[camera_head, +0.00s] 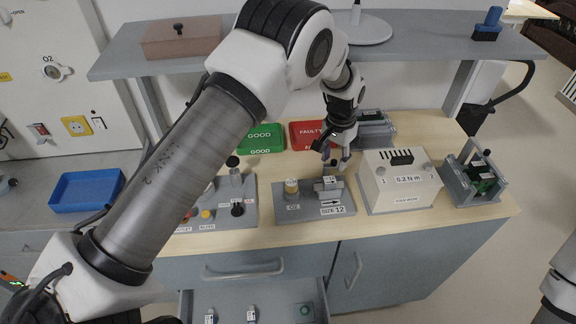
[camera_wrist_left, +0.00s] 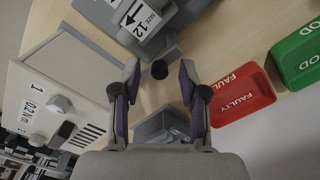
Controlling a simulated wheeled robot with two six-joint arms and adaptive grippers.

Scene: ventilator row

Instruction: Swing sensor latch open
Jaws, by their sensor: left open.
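The grey fixture marked SIZE 12 (camera_head: 335,209) stands on the wooden bench, and it also shows at the top of the left wrist view (camera_wrist_left: 140,22). My left gripper (camera_head: 335,165) is above the fixture, pointing down. My right gripper is out of view.
A white 0.2 N m box (camera_head: 397,187) stands close to the right of the fixture. Red FAULTY (camera_head: 302,133) and green GOOD (camera_head: 262,138) trays lie behind. A grey shelf (camera_head: 430,35) spans above the bench. A drawer (camera_head: 255,300) is open below.

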